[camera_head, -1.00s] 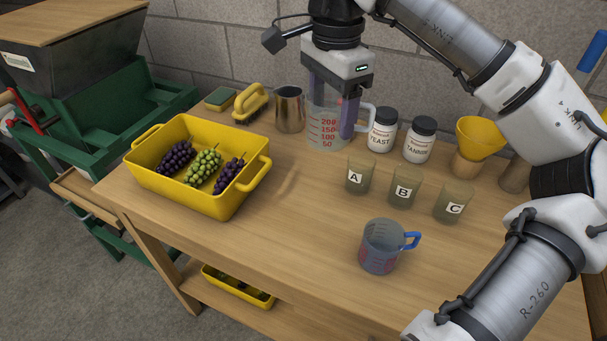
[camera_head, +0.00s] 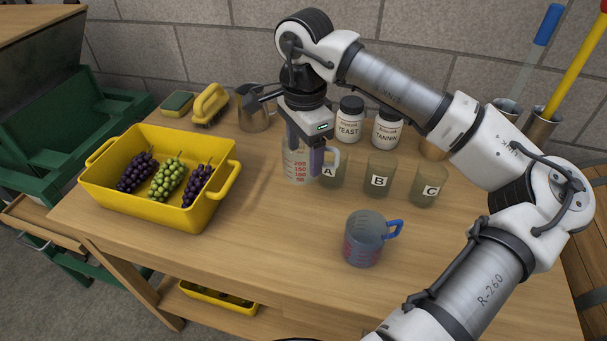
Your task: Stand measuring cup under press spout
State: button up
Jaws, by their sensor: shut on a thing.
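My gripper (camera_head: 305,160) is shut on a clear measuring cup with red markings (camera_head: 298,170), one finger on each side. The cup is upright, in front of the yeast jar and just left of beaker A (camera_head: 333,173), partly overlapping it in the picture. I cannot tell whether its base touches the table. A second measuring cup, bluish with a blue handle (camera_head: 365,240), stands at the front of the bench. Green machinery with a dark hopper (camera_head: 50,145), perhaps the press, stands at the left. I see no spout on it.
A yellow crate (camera_head: 150,207) of grapes sits on the left of the bench (camera_head: 270,260). Beakers B (camera_head: 379,177) and C (camera_head: 428,190) are to the right.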

notch_tip(320, 180, down, 7)
jog(key=shift+f+p, duration=0.1)
jog(key=shift+p, duration=0.25)
jog(key=shift+f, duration=0.1)
jog(key=shift+f+b, duration=0.25)
jog(key=shift+b, duration=0.05)
jog(key=o, duration=1)
jog(key=shift+r, duration=0.1)
jog(key=shift+r, duration=0.1)
